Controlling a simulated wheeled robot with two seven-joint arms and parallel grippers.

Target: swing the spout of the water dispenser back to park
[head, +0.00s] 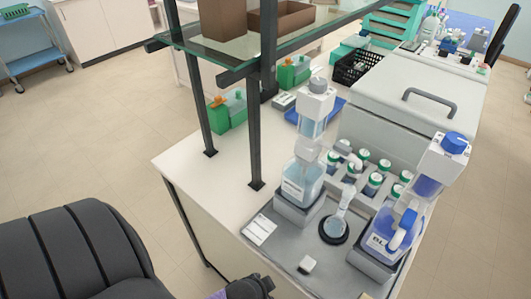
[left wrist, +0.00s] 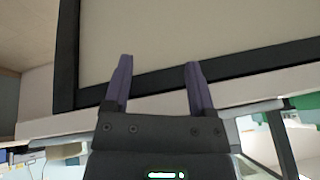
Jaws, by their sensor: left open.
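My left gripper (head: 218,294) is at the bottom edge of the head view, mostly cut off, below and left of the tray and well apart from the dispenser. In the left wrist view the gripper (left wrist: 158,75) is open, with two purple fingers and nothing between them. My right gripper is not in view.
A blue-liquid dispenser (head: 425,185) stands right of the water dispenser. Between them are a small flask (head: 336,226) on a black disc and green-banded bottles (head: 374,182). Dark shelf posts (head: 262,130) rise at left. A dark chair (head: 75,255) stands at lower left.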

